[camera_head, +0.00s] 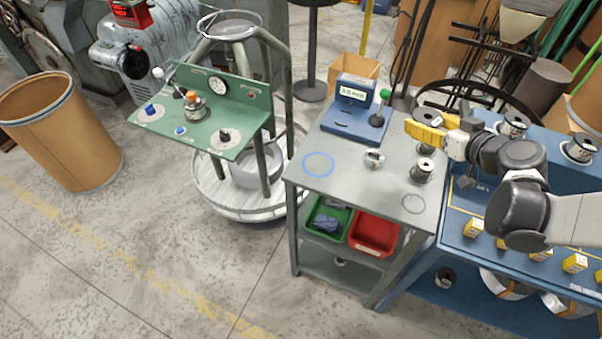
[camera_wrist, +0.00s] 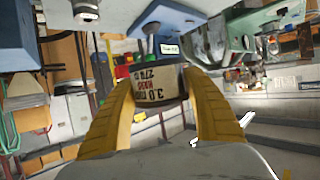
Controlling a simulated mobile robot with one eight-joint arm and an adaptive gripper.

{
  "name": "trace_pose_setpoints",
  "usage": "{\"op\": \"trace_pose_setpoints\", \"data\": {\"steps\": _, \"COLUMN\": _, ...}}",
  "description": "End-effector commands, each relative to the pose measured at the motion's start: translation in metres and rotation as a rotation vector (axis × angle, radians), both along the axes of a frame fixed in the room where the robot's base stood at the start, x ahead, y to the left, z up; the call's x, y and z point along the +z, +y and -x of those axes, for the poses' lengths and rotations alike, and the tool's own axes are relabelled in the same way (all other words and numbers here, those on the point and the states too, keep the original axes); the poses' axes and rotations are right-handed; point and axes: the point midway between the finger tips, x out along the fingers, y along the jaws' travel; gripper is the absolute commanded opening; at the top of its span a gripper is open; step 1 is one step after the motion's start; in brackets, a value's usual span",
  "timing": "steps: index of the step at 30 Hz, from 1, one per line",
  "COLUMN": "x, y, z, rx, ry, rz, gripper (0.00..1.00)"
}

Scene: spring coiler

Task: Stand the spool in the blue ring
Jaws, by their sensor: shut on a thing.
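My gripper (camera_head: 428,131) has yellow fingers and is shut on a spool (camera_head: 427,115) with dark flanges, over the right part of the grey bench. In the wrist view the spool (camera_wrist: 158,88) sits between both fingers (camera_wrist: 158,110), its pale label with dark and red print facing the camera. In the head view a finger hides the spool's middle. The blue ring (camera_head: 318,164) lies flat and empty on the bench top at its left side, well left of my gripper.
Another spool (camera_head: 422,171) stands on the bench below my gripper. A small metal part (camera_head: 374,157) lies between it and the ring. A blue device with a display (camera_head: 355,92) stands at the back. A grey ring (camera_head: 414,204) marks the front right. Bench space around the blue ring is clear.

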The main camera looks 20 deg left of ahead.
Motion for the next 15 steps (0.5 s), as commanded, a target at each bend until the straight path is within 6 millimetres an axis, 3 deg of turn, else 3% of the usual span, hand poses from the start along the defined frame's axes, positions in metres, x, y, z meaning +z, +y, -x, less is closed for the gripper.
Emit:
{"op": "trace_pose_setpoints", "data": {"steps": 3, "x": -0.02, "y": 0.049, "z": -0.011, "rx": 0.154, "ry": -0.002, "rz": -0.004, "gripper": 0.17}}
{"op": "trace_pose_setpoints", "data": {"steps": 6, "x": -0.032, "y": 0.085, "z": -0.013, "rx": 0.268, "ry": -0.009, "rz": -0.009, "gripper": 0.17}}
{"op": "trace_pose_setpoints", "data": {"steps": 9, "x": -0.041, "y": 0.111, "z": -0.012, "rx": 0.353, "ry": -0.016, "rz": -0.014, "gripper": 0.17}}
{"op": "trace_pose_setpoints", "data": {"steps": 15, "x": -0.054, "y": 0.139, "z": -0.005, "rx": 0.423, "ry": -0.025, "rz": -0.019, "gripper": 0.17}}
